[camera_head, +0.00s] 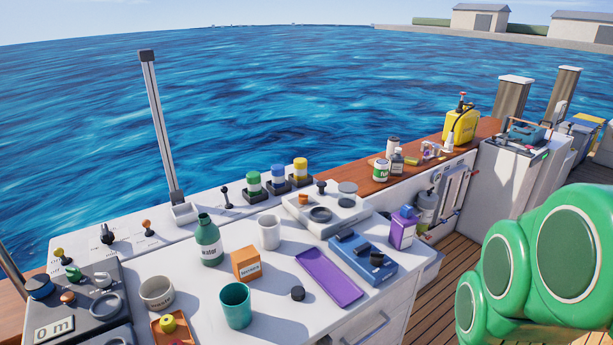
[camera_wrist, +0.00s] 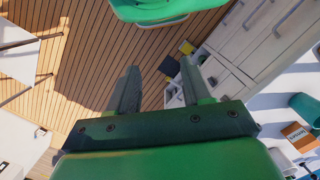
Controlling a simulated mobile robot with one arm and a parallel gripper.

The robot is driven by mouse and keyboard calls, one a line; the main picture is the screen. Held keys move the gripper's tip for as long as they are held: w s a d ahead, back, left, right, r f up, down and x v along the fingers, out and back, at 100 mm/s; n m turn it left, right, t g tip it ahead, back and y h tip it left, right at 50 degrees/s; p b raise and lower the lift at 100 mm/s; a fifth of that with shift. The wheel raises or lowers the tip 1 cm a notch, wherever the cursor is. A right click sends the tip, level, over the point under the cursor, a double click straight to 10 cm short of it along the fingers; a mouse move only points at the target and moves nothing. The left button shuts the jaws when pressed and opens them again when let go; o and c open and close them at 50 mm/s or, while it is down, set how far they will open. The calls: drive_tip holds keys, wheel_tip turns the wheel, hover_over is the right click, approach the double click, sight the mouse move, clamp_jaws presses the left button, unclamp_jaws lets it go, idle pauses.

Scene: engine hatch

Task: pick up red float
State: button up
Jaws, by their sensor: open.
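I cannot make out a red float in either view. My gripper (camera_wrist: 158,70) shows in the wrist view with its two dark fingers apart and nothing between them. It hangs over the wooden deck, beside the white cabinets and away from the worktop. In the head view only my green arm shows at the right edge; the gripper itself is out of that picture.
The white worktop (camera_head: 205,295) holds a green bottle (camera_head: 208,240), an orange box (camera_head: 246,263), a teal cup (camera_head: 235,305), a purple tray (camera_head: 328,276) and a blue device (camera_head: 362,257). An orange tray (camera_head: 158,338) is cut off at the bottom. The deck (camera_wrist: 85,50) has free room.

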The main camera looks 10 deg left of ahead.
drive_tip(key=shift+w, duration=0.1)
drive_tip(key=shift+c, duration=0.2)
drive_tip(key=w+a+f+n+t, duration=0.1)
drive_tip(key=w+a+n, duration=0.1)
drive_tip(key=w+a, duration=1.65)
drive_tip(key=shift+n+t, duration=0.4)
drive_tip(key=shift+n, duration=0.4)
drive_tip(key=s+a+f, duration=0.2)
drive_tip(key=a+f, duration=0.1)
drive_tip(key=a, duration=0.7)
drive_tip(key=s+a+f, duration=0.2)
drive_tip(key=a+f, duration=0.1)
drive_tip(key=a, duration=0.8)
drive_tip(key=s+a+f, duration=0.1)
drive_tip(key=a+f, duration=0.2)
drive_tip(key=a, duration=0.8)
drive_tip(key=shift+s+a, duration=0.1)
drive_tip(key=shift+s, duration=0.3)
drive_tip(key=shift+a+f, duration=0.2)
drive_tip(key=shift+f, duration=3.7)
drive_tip(key=c, duration=0.7)
